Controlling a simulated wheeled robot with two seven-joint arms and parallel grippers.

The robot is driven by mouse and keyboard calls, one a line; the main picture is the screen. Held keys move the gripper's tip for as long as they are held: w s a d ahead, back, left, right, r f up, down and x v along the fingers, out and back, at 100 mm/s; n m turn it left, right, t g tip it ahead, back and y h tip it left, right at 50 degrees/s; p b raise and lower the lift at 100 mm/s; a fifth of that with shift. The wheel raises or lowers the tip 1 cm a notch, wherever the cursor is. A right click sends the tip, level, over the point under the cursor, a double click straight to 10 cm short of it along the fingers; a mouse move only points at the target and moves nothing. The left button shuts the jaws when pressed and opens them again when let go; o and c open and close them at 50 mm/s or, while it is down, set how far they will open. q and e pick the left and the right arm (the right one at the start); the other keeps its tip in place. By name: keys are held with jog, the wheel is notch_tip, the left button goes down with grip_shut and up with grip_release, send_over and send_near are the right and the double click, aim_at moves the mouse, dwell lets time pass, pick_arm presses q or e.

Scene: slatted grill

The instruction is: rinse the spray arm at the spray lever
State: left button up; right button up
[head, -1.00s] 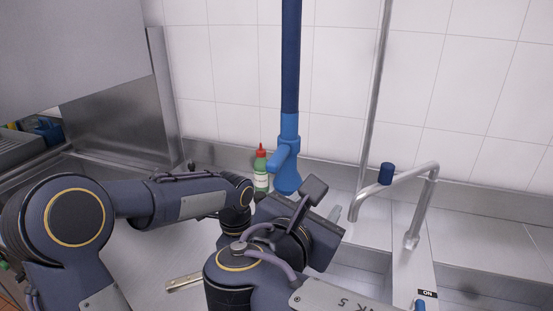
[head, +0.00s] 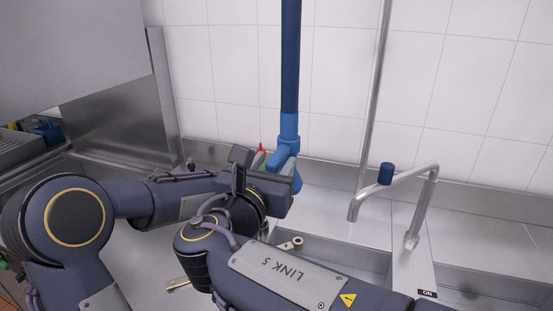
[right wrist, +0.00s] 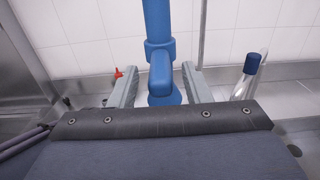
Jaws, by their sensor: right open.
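The blue spray head (head: 289,128) hangs on a dark blue hose in the head view. Its blue lever (right wrist: 160,76) shows in the right wrist view between the two fingers of my right gripper (right wrist: 158,72). The fingers stand apart on either side of it, with a gap visible on each side. In the head view my right gripper (head: 270,167) is at the spray head and covers its lower part. A metal bar (head: 177,286), perhaps the spray arm, shows low in the sink area; my right arm hides its middle. My left gripper is hidden behind my right arm.
A bent metal faucet (head: 423,205) with a dark blue knob (head: 386,173) stands to the right. The tiled wall (head: 460,70) is behind.

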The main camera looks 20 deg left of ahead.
aim_at(282, 152)
jog(key=shift+w, duration=1.15)
grip_shut()
